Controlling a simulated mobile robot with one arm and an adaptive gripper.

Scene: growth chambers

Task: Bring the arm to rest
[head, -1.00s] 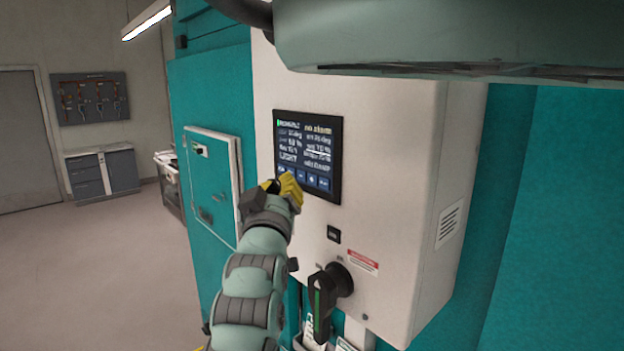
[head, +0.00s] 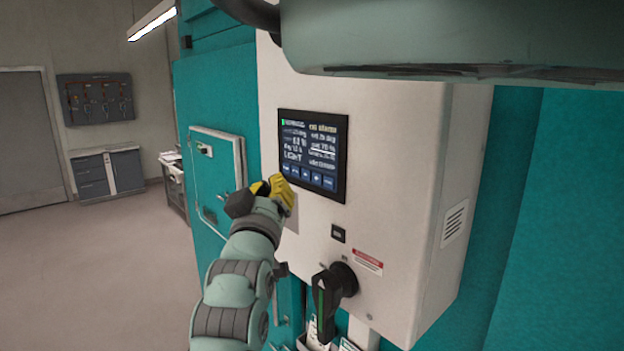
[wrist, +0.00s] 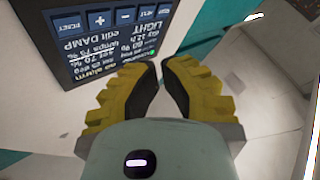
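My gripper (head: 272,186) has yellow fingers and is at the end of my raised arm, in front of the white control box, near the lower left corner of its screen (head: 312,155). In the wrist view the fingers (wrist: 160,76) come together with only a thin gap and nothing between them. The screen (wrist: 105,35) appears upside down there, beyond the fingers at upper left. I cannot tell exactly how far the fingertips are from the box, but they look apart from the screen.
The white control box (head: 410,220) fills the middle, with a black rotary handle (head: 332,290) and a small black button (head: 338,233) below the screen. A teal cabinet with a small hatch (head: 217,175) is at left. Open floor (head: 100,270) lies further left.

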